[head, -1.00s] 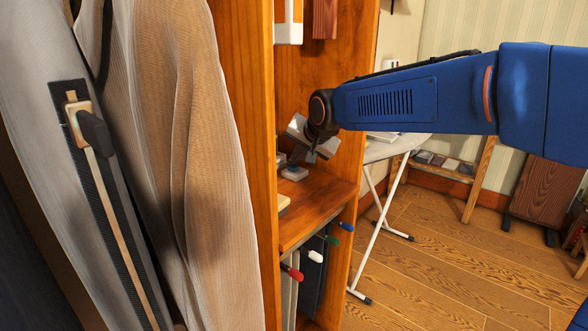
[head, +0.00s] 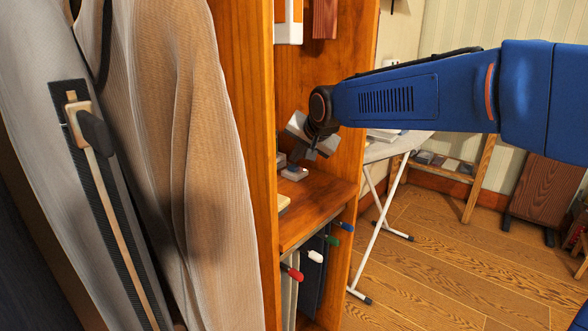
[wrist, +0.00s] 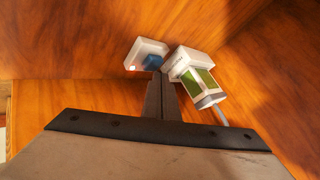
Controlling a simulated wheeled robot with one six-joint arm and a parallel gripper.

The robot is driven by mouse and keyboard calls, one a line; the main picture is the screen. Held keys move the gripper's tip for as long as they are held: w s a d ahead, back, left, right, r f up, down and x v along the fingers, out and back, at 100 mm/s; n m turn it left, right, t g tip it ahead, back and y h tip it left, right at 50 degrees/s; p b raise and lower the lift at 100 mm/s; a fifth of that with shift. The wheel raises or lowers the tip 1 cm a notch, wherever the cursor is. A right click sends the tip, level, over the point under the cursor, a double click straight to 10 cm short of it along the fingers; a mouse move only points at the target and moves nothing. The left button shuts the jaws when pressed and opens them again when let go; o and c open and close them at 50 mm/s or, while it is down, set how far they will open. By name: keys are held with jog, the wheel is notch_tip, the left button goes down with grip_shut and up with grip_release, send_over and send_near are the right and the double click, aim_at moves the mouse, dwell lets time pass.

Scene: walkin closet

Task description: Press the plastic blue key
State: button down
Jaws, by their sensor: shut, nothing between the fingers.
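The blue key (wrist: 152,62) sits on a small white box (wrist: 146,48) in the wrist view. A small pinkish-red glowing spot shows at the box's left corner. My gripper (wrist: 158,76) is shut and empty, its fingertips just below the key in the picture; I cannot tell whether they touch it. In the head view my gripper (head: 308,154) is just above the white box (head: 294,173) on the wooden shelf. The key cannot be made out there.
A white and green device (wrist: 198,80) with a cable stands right beside the box. Wooden cabinet walls (head: 262,120) enclose the shelf (head: 318,205). Clothes (head: 190,170) hang at the left, and an ironing board (head: 400,146) stands to the right.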

jog(key=shift+r, duration=0.2)
jog(key=shift+r, duration=0.1)
jog(key=shift+r, duration=2.9)
jog(key=s+d+f+n+g+h, duration=0.1)
jog(key=s+d+f, duration=0.3)
jog(key=s+d, duration=0.6)
jog(key=s+d+f+n+h, duration=0.15)
jog(key=s+d+f, duration=0.25)
jog(key=s+d, duration=0.6)
jog(key=s+d+f+g+h, duration=0.1)
jog(key=s+d+f, duration=0.5)
jog(key=s, duration=0.3)
jog(key=s+d+f+g+h, duration=0.1)
jog(key=s+d+f, duration=0.5)
jog(key=s+f, duration=0.2)
jog(key=shift+s+n, duration=0.45)
jog(key=shift+s, duration=0.4)
